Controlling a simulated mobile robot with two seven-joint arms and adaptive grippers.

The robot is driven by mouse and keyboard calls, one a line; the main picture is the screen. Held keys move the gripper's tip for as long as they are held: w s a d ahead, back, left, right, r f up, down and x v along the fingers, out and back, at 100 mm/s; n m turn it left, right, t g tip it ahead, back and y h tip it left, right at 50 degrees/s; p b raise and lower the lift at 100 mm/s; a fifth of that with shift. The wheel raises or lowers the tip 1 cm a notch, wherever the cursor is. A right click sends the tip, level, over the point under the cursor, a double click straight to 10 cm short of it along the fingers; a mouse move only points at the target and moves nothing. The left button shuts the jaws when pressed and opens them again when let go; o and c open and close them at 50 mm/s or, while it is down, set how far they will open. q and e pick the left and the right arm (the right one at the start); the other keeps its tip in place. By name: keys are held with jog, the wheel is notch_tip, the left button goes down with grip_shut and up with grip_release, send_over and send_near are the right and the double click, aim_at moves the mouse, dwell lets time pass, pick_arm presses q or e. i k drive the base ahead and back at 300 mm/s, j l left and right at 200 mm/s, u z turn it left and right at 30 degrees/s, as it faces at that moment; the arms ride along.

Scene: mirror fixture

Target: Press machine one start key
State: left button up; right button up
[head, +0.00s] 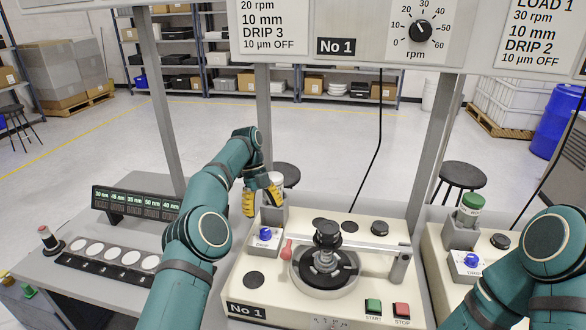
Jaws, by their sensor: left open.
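Machine one (236,262) is the cream bench unit labelled No 1, in the middle of the head view. Its green start key (373,306) sits at the front right, above the word START. The red stop key (401,309) is just right of it. My left gripper (261,200), with yellow fingertips, is open at the back left of the machine, well away from the start key. It is beside a white-capped bottle (277,181) in a grey holder; I cannot tell if they touch. My right arm is at the lower right and its gripper is out of view.
A round polishing plate (325,268) with a black knob and a horizontal arm bar fills the machine's middle. A blue drip knob (265,234) stands at the left. A grey post (433,140) rises behind. A second machine (437,276) is at the right.

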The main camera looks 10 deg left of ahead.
aim_at(374, 305)
jog(key=k, duration=0.95)
